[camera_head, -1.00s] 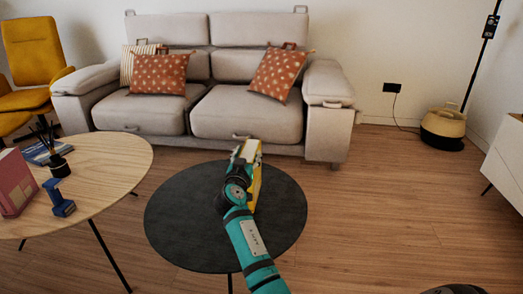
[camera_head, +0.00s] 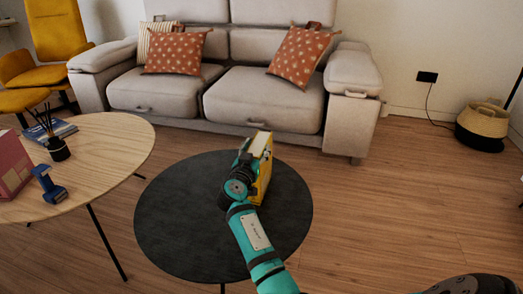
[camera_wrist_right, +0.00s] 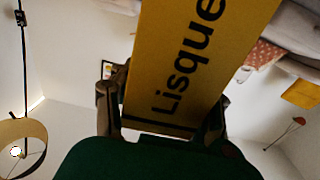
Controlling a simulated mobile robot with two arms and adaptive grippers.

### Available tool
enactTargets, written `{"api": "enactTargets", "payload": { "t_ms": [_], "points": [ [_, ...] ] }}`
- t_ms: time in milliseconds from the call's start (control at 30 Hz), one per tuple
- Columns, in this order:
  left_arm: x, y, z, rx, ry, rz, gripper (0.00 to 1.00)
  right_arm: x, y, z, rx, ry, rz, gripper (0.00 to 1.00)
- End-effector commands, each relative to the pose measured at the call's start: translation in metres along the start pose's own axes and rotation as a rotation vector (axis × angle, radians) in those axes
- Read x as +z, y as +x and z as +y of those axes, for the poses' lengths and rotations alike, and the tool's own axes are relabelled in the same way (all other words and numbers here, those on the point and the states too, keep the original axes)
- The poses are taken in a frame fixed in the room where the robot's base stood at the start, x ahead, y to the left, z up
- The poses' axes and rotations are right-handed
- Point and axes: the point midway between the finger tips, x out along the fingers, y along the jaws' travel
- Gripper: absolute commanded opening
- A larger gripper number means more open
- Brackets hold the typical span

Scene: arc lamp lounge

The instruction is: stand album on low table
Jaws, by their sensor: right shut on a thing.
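The album (camera_head: 265,180) is a yellow, thin, upright block with a pale top edge, seen nearly edge-on in the head view. In the right wrist view the album (camera_wrist_right: 185,60) fills the middle and shows the dark lettering "Lisque". My right gripper (camera_head: 247,163) is shut on it, with a finger on each side in the wrist view. The album is over the round black low table (camera_head: 180,220). I cannot tell whether its lower edge touches the tabletop, as my arm hides part of it. My left gripper is not in view.
A wooden table (camera_head: 110,150) at left holds a blue tape dispenser (camera_head: 48,187), a reed diffuser (camera_head: 58,148), a book (camera_head: 55,132) and a red box (camera_head: 12,165). A grey sofa (camera_head: 245,105) stands behind.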

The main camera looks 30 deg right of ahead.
Motion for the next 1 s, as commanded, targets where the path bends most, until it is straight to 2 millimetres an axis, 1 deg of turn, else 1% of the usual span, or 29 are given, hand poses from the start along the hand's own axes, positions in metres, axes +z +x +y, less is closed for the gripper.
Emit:
{"api": "enactTargets", "payload": {
  "t_ms": [200,333,367,500,533,767,900,1000],
  "points": [
    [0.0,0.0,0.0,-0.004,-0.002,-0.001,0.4,-0.003,0.0,-0.001,0.0,0.003,0.005,0.0],
    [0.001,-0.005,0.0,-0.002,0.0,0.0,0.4,0.001,0.0,-0.001,0.001,0.003,0.006,0.0],
    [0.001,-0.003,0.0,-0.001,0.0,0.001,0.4,0.004,-0.001,0.0,0.001,0.002,-0.001,0.49],
    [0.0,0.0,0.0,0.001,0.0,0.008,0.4,0.003,0.0,0.0,0.001,0.001,-0.001,0.68],
    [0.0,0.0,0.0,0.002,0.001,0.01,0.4,0.003,0.0,0.0,0.001,0.001,-0.001,0.7],
    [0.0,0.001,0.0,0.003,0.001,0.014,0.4,0.002,0.0,0.0,0.001,0.001,0.0,0.7],
    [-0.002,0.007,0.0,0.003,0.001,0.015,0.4,-0.003,0.0,0.0,0.001,0.001,-0.001,0.7],
    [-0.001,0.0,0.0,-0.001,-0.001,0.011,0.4,0.001,0.002,0.002,0.0,0.001,0.0,0.7]
  ]
}}
